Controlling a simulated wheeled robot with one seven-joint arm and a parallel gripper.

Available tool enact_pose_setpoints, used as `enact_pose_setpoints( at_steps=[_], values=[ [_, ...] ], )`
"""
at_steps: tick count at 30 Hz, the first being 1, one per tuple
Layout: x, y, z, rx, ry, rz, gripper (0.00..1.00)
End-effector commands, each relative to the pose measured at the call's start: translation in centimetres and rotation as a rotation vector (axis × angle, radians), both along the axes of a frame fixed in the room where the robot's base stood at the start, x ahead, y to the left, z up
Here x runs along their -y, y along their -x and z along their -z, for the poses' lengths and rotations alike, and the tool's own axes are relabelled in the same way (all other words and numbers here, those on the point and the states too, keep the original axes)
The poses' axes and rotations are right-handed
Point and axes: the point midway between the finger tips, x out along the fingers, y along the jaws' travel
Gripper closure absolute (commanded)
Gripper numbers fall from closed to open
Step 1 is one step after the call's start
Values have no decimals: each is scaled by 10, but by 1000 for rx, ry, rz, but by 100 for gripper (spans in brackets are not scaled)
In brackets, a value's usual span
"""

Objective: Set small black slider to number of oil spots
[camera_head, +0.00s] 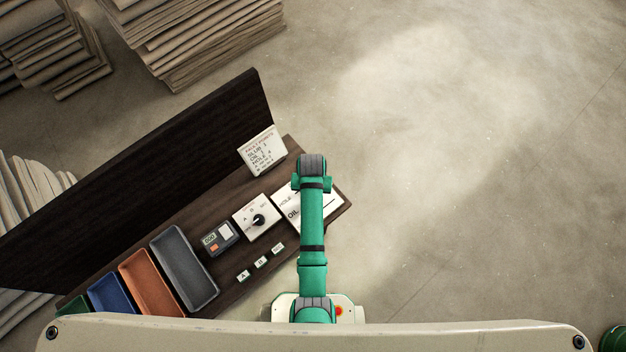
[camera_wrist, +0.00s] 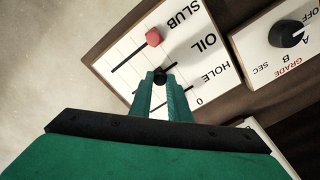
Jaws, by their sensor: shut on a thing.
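The white slider panel (camera_wrist: 130,50) has slots marked SLUB, OIL and HOLE. A red knob (camera_wrist: 153,37) sits on the SLUB slot. A small black slider knob (camera_wrist: 160,73) sits on the OIL slot. My gripper (camera_wrist: 160,80) is shut on the black knob, with one green finger on each side. The fingers partly hide the OIL and HOLE slots. In the head view, my arm covers much of the panel (camera_head: 334,200) and hides the knobs. A white card (camera_head: 262,150) headed with fault counts lists SLUB, OIL and HOLE; its digits are too small to read surely.
A grade dial (camera_head: 257,219) stands left of the panel, then a small meter (camera_head: 217,239). Small labelled buttons (camera_head: 261,262) lie in front. Grey (camera_head: 184,268), orange (camera_head: 148,283) and blue (camera_head: 110,294) trays are further left. A dark board (camera_head: 150,175) rises behind.

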Motion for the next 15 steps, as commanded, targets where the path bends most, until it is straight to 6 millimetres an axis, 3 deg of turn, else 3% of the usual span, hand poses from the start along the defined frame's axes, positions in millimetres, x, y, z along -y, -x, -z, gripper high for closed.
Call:
enact_pose_setpoints(
  at_steps=[3,4,6,15],
  values=[
    [0,0,0,-1,1,1,100],
    [1,1,0,-1,1,1,77],
    [1,1,0,-1,1,1,65],
    [0,0,-1,0,0,1,65]
  ],
)
